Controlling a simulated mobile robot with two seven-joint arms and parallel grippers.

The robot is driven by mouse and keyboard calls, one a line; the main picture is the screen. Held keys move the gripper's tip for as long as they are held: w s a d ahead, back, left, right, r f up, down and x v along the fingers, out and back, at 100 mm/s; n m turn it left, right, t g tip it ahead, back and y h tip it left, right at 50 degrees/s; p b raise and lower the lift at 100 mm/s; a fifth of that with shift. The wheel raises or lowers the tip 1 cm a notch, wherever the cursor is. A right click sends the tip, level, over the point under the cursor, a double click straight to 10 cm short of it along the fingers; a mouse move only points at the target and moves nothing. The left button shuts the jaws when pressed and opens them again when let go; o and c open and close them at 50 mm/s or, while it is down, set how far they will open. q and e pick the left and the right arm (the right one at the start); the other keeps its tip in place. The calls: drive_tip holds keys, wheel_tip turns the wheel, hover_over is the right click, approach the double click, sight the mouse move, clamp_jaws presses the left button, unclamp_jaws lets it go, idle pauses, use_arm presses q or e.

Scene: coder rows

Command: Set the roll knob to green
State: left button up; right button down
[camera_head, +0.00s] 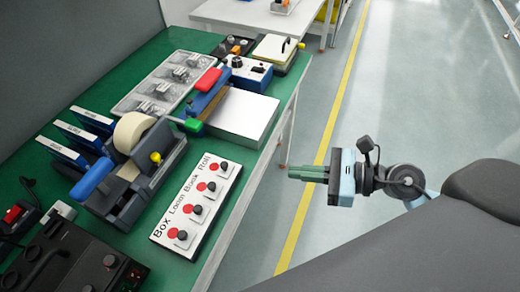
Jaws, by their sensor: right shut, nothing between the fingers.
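A white panel (176,214) with the labels Box, Loom, Book and Roll lies on the green table. It has a row of black knobs, each with a red patch beside it. The roll knob (223,164) is the farthest one, by the word Roll, and red shows next to it; no green shows there. My right gripper (291,172) is shut and empty. It is to the right of the panel, beyond the table edge, with its fingers pointing left towards the roll knob and well apart from it. My left gripper is not in view.
A tape dispenser (130,178) with a blue handle stands left of the panel. A stack of white paper (240,114) with a blue-and-red tool lies behind it. A dark device (75,265) is at the front left. The floor right of the table is clear.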

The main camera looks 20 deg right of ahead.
drive_tip(key=p, duration=0.2)
approach(228, 166)
drive_tip(key=x, duration=0.5)
drive_tip(key=shift+w+a+r, duration=0.1)
drive_tip(key=shift+a+r, duration=0.05)
drive_tip(key=shift+a, duration=0.05)
drive_tip(key=shift+x, duration=0.8)
drive_tip(key=shift+w+a+p, duration=0.4)
drive_tip(key=shift+w+a, duration=0.8)
